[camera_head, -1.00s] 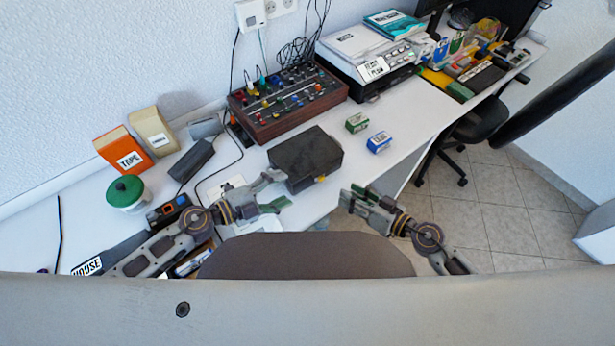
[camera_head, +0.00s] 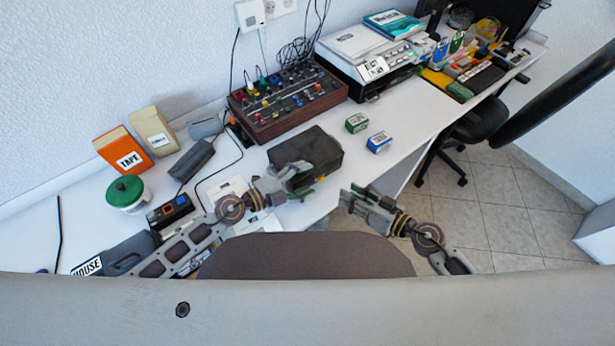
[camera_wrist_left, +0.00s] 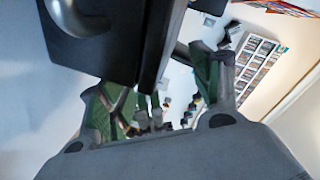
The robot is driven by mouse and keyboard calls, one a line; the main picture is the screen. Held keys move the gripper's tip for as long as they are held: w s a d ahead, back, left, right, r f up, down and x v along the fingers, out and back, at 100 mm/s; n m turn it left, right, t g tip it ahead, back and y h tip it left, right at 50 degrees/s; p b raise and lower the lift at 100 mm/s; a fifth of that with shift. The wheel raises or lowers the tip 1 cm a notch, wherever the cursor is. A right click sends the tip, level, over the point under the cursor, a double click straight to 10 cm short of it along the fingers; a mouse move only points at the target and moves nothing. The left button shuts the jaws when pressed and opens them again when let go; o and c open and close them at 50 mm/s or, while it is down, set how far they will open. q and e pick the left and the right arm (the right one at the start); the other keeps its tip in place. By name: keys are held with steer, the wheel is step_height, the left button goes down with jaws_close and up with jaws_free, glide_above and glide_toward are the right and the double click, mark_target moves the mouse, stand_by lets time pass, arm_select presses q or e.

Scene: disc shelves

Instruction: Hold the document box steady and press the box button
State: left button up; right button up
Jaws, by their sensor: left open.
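The document box (camera_head: 315,145) is a dark, almost black box lying on the white desk. It also fills the upper left of the left wrist view (camera_wrist_left: 90,45), with a curved grey metal part on it. My left gripper (camera_head: 303,178) is open at the box's near edge. In the left wrist view its green-padded fingers (camera_wrist_left: 155,82) stand on either side of the box's edge; I cannot tell whether they touch it. The box button is not visible. My right gripper (camera_head: 350,196) hangs off the desk's front edge, apart from the box; its opening is unclear.
A brown control panel with knobs (camera_head: 288,105) stands behind the box. A green carton (camera_head: 356,122) and a blue carton (camera_head: 379,142) sit to its right, a grey speaker-like block (camera_head: 191,160) to its left. A printer (camera_head: 370,65) stands farther back.

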arm_select(q)
steer(key=shift+x, duration=0.8)
